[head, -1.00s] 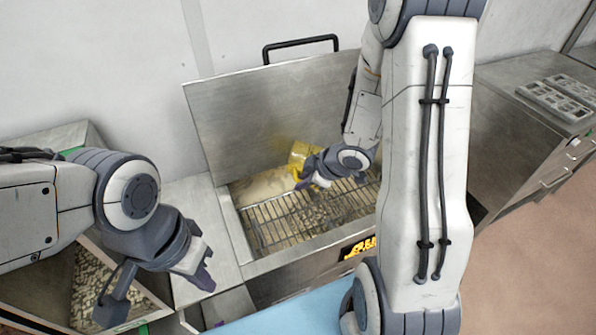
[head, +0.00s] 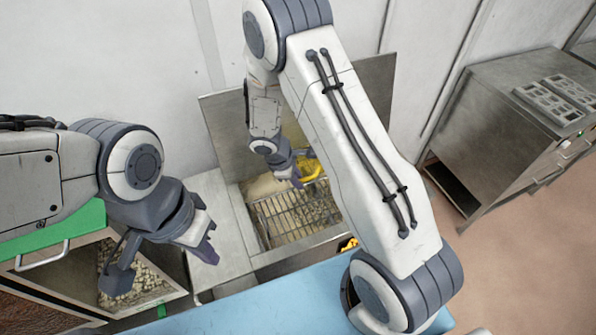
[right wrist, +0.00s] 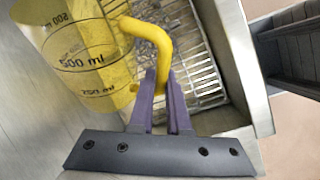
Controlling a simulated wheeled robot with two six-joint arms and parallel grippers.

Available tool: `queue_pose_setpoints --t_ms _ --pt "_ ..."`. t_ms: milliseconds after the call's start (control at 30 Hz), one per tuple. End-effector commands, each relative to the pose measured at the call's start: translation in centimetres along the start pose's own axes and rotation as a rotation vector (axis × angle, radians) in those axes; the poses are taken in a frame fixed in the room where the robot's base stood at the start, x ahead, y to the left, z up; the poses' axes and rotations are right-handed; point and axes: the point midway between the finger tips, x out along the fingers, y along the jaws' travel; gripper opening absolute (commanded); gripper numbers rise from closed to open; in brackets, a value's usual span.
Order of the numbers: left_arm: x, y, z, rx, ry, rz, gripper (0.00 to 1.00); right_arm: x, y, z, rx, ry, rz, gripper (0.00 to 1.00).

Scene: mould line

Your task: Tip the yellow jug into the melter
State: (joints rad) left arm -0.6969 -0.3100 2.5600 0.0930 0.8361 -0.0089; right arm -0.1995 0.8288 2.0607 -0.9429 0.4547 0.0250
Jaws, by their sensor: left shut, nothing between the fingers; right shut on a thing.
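The yellow jug (head: 308,169) is over the open steel melter (head: 262,262), mostly hidden behind my right arm and gripper in the head view. In the right wrist view the jug (right wrist: 75,50) is see-through yellow with dark ml marks. My right gripper (right wrist: 160,98) is shut on its handle (right wrist: 155,38); it also shows in the head view (head: 298,181). The melter has a wire grate (head: 290,215) inside, with pale pellets below and a beige mound (head: 264,186) at the back left. My left gripper (head: 208,250) is shut and empty, left of the melter.
A blue surface (head: 300,292) lies in front. A steel cabinet (head: 500,125) with metal moulds (head: 550,105) on top stands at the right. The melter's raised lid (head: 225,125) is behind.

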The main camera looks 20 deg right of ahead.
Motion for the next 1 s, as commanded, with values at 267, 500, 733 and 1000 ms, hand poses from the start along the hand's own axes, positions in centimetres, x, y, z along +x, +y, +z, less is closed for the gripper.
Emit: queue_pose_setpoints --t_ms 267,500,733,1000 --pt "-1.6 0.1 -0.1 -0.003 0.000 0.000 0.00 0.6 -0.2 0.4 -0.086 -0.330 -0.026 0.00" --pt "-0.6 0.0 0.0 -0.002 0.000 0.000 0.00 -0.5 -0.2 2.5 -0.155 -0.612 -0.052 0.00" --pt "0.6 0.0 0.0 -0.001 0.000 0.000 0.00 -1.5 0.0 4.1 -0.203 -0.809 -0.068 0.00" --pt "0.8 -0.1 0.0 0.000 0.000 0.000 0.00 -2.1 0.1 4.7 -0.219 -0.874 -0.073 0.00"
